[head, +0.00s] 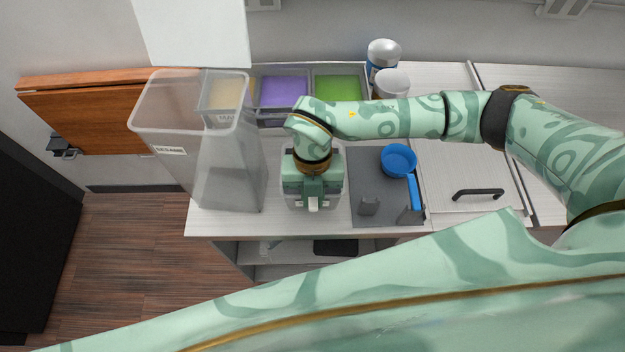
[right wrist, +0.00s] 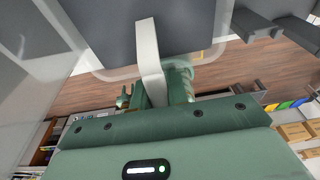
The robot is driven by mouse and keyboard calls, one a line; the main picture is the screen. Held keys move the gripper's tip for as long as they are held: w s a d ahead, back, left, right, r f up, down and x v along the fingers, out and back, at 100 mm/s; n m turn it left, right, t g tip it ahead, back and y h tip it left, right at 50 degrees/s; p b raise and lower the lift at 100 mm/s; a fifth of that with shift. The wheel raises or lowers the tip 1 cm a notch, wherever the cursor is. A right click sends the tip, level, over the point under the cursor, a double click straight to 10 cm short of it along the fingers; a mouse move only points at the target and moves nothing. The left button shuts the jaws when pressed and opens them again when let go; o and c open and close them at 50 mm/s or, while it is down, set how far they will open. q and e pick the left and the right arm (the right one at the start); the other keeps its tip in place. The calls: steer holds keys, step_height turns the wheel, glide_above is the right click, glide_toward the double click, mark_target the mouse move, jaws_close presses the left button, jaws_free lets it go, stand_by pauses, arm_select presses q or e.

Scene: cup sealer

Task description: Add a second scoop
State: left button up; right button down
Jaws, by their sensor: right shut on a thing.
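My right gripper (head: 313,205) points down over the counter, between the tall clear bin and the dark mat. It is shut on a white strip-like handle (right wrist: 150,55), which also shows at the fingertips in the head view (head: 312,203). The far end of the held thing is hard to make out. Clear plastic edges show around the gripper; I cannot tell whether they belong to the held thing. A blue scoop (head: 398,158) with a blue handle lies on the right of the grey mat (head: 365,165). My left gripper is out of view.
The tall clear bin (head: 180,125) stands left. Trays with yellow (head: 230,92), purple (head: 284,92) and green (head: 337,88) contents line the back. Two canisters (head: 383,55) stand behind the mat. A black-handled lid (head: 465,165) lies right.

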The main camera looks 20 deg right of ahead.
steer(key=shift+r, duration=0.1)
stand_by(0.5)
step_height(320, 180, up, 9)
steer(key=p, duration=0.7)
steer(key=shift+f, duration=0.2)
stand_by(0.3)
